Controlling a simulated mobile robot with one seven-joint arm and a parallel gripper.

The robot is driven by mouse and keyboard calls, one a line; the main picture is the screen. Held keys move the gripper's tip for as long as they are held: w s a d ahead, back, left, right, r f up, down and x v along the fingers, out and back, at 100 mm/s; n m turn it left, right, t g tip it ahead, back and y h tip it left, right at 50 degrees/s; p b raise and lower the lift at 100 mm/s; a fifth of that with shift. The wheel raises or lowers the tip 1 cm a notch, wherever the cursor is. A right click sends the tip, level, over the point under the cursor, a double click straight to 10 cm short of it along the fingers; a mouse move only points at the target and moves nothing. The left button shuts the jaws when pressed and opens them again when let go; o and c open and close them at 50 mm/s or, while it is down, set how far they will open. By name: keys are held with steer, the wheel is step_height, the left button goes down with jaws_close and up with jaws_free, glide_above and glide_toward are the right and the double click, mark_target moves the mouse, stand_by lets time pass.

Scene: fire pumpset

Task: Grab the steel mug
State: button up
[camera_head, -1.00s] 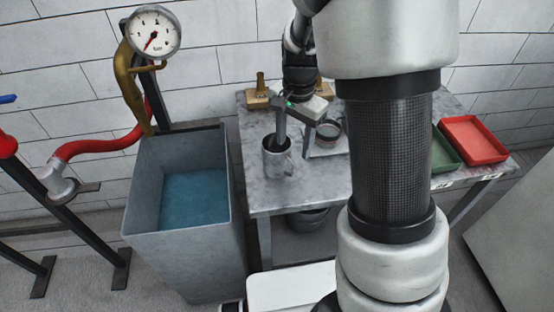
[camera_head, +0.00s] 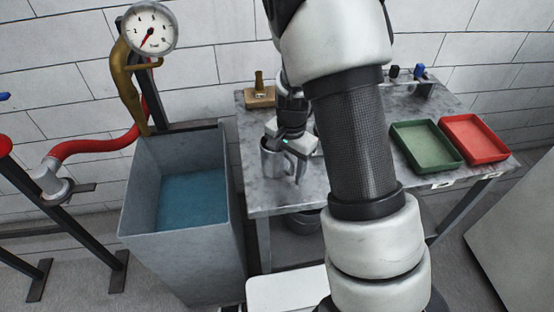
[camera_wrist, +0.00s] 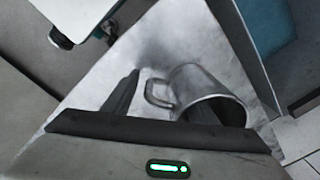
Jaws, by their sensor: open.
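The steel mug (camera_head: 269,165) stands upright near the left front corner of the grey table, close to the sink. It also shows in the wrist view (camera_wrist: 198,84), with its handle toward the left finger. My gripper (camera_head: 285,163) is open and low at the mug. One finger is outside, on the handle side, apart from the mug body. The other finger appears to reach into the mug's mouth, with its tip hidden. The mug wall and handle lie between the fingers, and no grip shows.
A deep grey tank (camera_head: 135,190) of blue water stands left of the table (camera_head: 262,201). Green (camera_head: 428,144) and red (camera_head: 474,139) trays lie at the table's right. A wooden block with a brass part (camera_head: 259,96) sits at the back. My arm hides the table's middle.

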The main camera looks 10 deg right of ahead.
jaws_close()
steer(key=shift+r, duration=0.2)
steer(key=shift+r+p, duration=0.75)
steer(key=shift+r, duration=4.1)
